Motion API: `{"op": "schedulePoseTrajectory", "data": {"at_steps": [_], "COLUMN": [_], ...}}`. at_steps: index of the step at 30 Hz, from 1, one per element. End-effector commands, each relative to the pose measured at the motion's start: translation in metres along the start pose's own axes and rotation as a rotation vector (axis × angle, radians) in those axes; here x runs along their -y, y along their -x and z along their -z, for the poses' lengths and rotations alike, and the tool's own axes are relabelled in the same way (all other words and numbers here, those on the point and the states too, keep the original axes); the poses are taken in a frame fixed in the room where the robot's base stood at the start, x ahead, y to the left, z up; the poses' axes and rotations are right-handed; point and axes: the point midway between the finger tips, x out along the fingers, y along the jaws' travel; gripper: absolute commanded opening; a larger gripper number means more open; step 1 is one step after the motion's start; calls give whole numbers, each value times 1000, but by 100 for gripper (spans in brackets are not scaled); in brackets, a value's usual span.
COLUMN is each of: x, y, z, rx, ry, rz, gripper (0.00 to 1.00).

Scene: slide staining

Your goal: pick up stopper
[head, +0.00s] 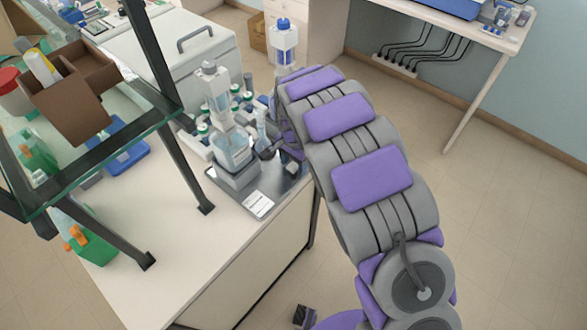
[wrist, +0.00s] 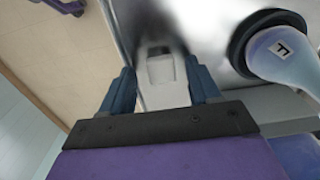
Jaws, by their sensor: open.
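In the wrist view my gripper (wrist: 159,68) is open, with a dark blue finger on each side. A small pale block with a dark slot (wrist: 160,70) shows between the fingers, over a shiny metal tray (wrist: 215,30). It may be the stopper, but blur keeps me from being sure. I cannot tell whether the fingers touch it. In the head view a small pale and grey piece (head: 291,168) lies on the tray (head: 232,190) beside my arm.
A clear flask marked F, with a dark ring (wrist: 243,45), stands close to the right of my gripper. A glass shelf (head: 95,145) stands left.

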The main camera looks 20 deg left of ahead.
Motion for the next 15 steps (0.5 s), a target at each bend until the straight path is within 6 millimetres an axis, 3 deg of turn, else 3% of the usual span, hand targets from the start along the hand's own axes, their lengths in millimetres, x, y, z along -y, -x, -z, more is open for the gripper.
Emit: {"op": "schedulePoseTrajectory", "data": {"at_steps": [6, 15], "x": [1, -2], "y": [-1, 1], "z": [0, 1], "rx": [-1, 0], "ry": [1, 1], "rz": [-1, 3], "gripper": [61, 32]}}
